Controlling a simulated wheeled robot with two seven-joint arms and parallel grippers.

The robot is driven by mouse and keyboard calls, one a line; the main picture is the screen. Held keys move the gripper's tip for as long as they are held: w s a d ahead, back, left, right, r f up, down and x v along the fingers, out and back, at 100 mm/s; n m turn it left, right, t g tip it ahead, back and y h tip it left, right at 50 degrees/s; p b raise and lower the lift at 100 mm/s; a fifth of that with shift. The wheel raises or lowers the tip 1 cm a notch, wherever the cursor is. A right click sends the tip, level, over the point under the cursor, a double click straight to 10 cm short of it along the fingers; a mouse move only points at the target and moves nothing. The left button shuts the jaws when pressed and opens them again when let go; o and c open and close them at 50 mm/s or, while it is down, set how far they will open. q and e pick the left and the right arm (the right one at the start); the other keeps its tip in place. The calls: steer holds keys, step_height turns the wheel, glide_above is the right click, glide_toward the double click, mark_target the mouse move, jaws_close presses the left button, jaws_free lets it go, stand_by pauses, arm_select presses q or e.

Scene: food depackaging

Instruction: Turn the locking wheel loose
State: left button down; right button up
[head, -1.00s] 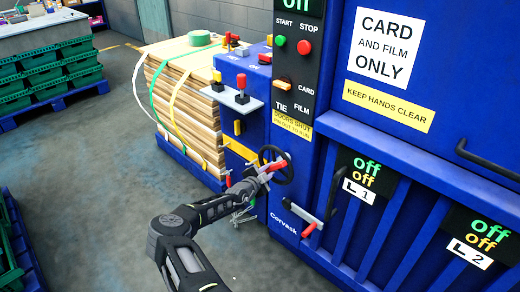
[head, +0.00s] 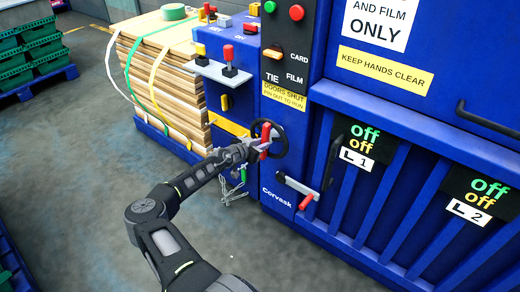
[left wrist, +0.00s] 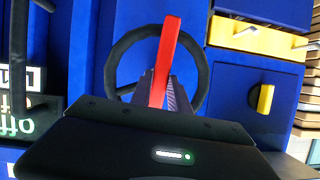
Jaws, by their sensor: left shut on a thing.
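The locking wheel is a black ring (head: 284,140) with a red grip bar (head: 266,131) on the front of the blue machine. In the head view the bar stands near upright. My left gripper (head: 262,145) comes in from the left and is shut on the red bar. In the left wrist view the wheel's ring (left wrist: 115,62) shows behind the fingers (left wrist: 160,90), and the red bar (left wrist: 170,40) stands up between them. The lower part of the wheel is hidden there by my gripper body. My right gripper is not in view.
A lever with a red grip (head: 306,201) sits right of and below the wheel. A chain (head: 236,192) hangs below my gripper. A strapped cardboard stack (head: 165,80) stands to the left. A shelf with a red-topped lever (head: 229,60) is above. The floor at left is open.

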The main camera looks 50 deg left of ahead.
arm_select(q)
steer(key=shift+w+r, duration=0.2)
steer(key=shift+r, duration=0.2)
steer(key=c, duration=1.6)
jaws_free()
steer(key=shift+f, duration=0.1)
steer(key=o, duration=0.4)
steer(key=shift+f, duration=0.2)
steer(key=shift+c, duration=0.2)
steer(key=shift+s, duration=0.15)
steer(key=v, duration=0.7)
steer(key=shift+s+r+p, duration=0.2)
steer(key=shift+s+p, duration=0.05)
steer(key=shift+p, duration=0.15)
